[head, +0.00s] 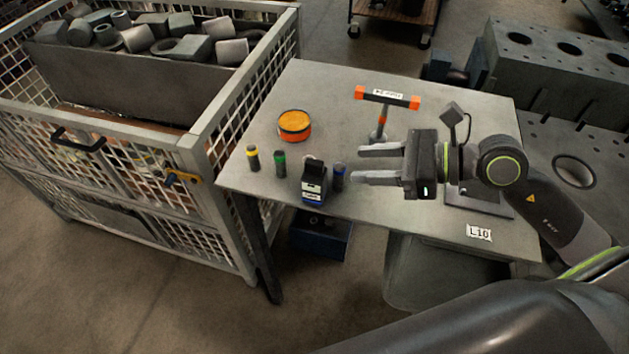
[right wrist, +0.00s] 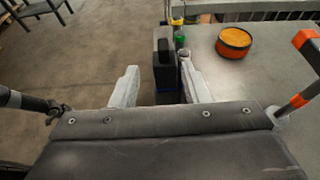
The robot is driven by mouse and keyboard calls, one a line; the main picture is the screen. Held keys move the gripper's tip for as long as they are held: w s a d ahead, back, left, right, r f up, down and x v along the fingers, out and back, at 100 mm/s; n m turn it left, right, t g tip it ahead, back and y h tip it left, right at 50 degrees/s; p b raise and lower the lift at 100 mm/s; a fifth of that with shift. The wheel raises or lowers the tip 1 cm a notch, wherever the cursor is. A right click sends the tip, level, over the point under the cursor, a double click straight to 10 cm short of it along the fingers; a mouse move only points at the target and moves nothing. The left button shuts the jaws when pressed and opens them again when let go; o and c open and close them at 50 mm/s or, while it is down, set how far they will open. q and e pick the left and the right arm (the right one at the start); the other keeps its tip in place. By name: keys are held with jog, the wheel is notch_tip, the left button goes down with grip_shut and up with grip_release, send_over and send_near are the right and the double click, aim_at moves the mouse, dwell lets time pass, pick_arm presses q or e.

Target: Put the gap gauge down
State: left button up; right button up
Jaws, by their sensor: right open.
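A dark, upright block-shaped device with a white label and a blue base (head: 313,186) stands at the table's front edge; it looks like the gap gauge, but I cannot read its label. My right gripper (head: 360,164) is open, with its fingers pointing left toward the device. My left gripper is not in view.
The grey table (head: 400,226) also holds yellow-capped (head: 253,159) and green-capped (head: 280,164) cylinders, an orange tin (head: 294,126), an orange-ended T-handle tool (head: 387,98) and a dark stand (head: 480,203). A mesh crate (head: 225,128) adjoins the left side. Mid-table is clear.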

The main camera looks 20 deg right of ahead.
aim_at(305, 163)
jog(key=p+x, duration=0.1)
jog(key=x, duration=0.3)
jog(key=shift+w+a, duration=0.2)
jog(key=shift+a, duration=0.1)
jog(key=shift+x, duration=1.35)
jog(key=shift+w+a+f+p, duration=0.2)
jog(key=shift+w+a+p, duration=0.25)
jog(key=shift+p, duration=0.25)
jog(key=p+x, duration=0.1)
jog(key=x, duration=0.1)
jog(key=shift+w+a+f, duration=0.2)
jog(key=shift+w, duration=0.1)
jog(key=shift+w+a+f, duration=0.25)
jog(key=shift+a, duration=0.1)
grip_shut()
